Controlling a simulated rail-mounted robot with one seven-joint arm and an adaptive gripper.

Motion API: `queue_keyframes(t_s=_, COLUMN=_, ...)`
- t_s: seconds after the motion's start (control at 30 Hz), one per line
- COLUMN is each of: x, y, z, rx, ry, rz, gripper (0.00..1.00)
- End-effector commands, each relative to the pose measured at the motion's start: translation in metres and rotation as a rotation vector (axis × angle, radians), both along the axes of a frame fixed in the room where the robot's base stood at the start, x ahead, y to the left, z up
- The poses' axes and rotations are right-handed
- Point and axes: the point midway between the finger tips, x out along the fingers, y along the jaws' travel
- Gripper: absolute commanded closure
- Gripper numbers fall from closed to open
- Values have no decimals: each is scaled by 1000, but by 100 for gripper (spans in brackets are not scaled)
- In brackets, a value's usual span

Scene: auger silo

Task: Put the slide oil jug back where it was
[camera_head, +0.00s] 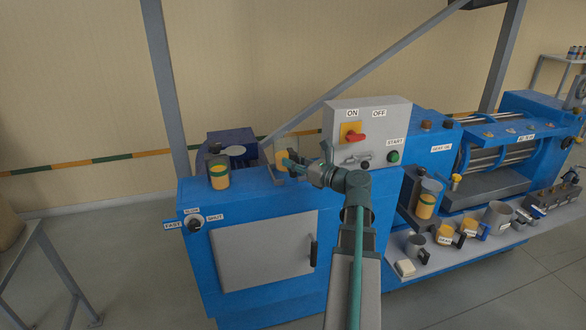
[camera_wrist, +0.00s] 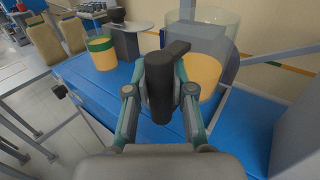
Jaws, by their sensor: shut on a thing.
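My gripper (camera_head: 292,165) is shut on the dark handle of a jug (camera_head: 281,157) above the blue machine top, left of the switch box. In the wrist view my gripper (camera_wrist: 160,92) has both fingers against this dark upright handle. The jug's clear body with a yellow-orange lower part (camera_wrist: 203,75) is behind the handle. Its label cannot be read, and whether its base touches the machine top is unclear.
A grey switch box (camera_head: 367,120) stands right of my gripper. Mugs and tins line the side shelf (camera_head: 450,258).

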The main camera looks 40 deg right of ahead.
Motion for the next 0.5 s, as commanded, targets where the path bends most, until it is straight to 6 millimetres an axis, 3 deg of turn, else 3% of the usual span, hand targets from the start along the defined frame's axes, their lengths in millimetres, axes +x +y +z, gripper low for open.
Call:
queue_keyframes(t_s=0.23, x=-1, y=1, z=-20, rx=2, ry=-1, rz=0, gripper=100)
queue_keyframes(t_s=0.5, x=-1, y=1, z=-25, rx=0, ry=-1, rz=0, gripper=100)
